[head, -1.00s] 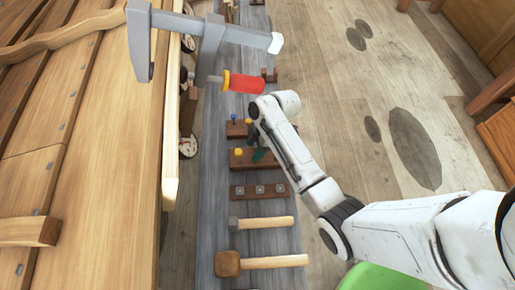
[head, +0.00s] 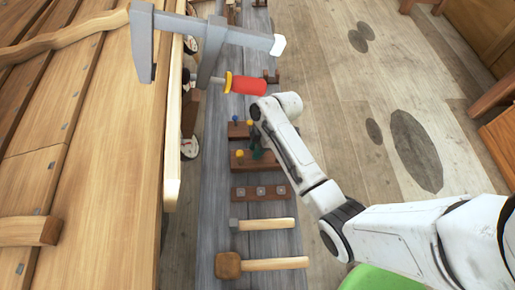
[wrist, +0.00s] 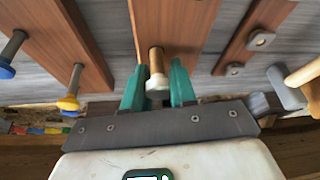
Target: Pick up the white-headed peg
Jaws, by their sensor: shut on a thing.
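The white-headed peg (wrist: 157,83) shows in the wrist view, with a tan shaft and its pale head towards me. My gripper's teal fingers (wrist: 158,88) are shut on it, one on each side of the head. The shaft's far end meets or stands just before a brown wooden block (wrist: 176,20); I cannot tell whether it is still seated. In the head view my gripper (head: 256,154) is low over the brown blocks on the grey plank, and the white-headed peg is hidden there.
A blue-headed peg (wrist: 7,70) and a yellow-headed peg (wrist: 68,103) stand left of my gripper in the wrist view. A block with metal nuts (head: 261,192), two mallets or hammers (head: 265,224) and a red-handled tool (head: 247,86) lie along the plank (head: 215,200). A large grey clamp (head: 205,35) overhangs.

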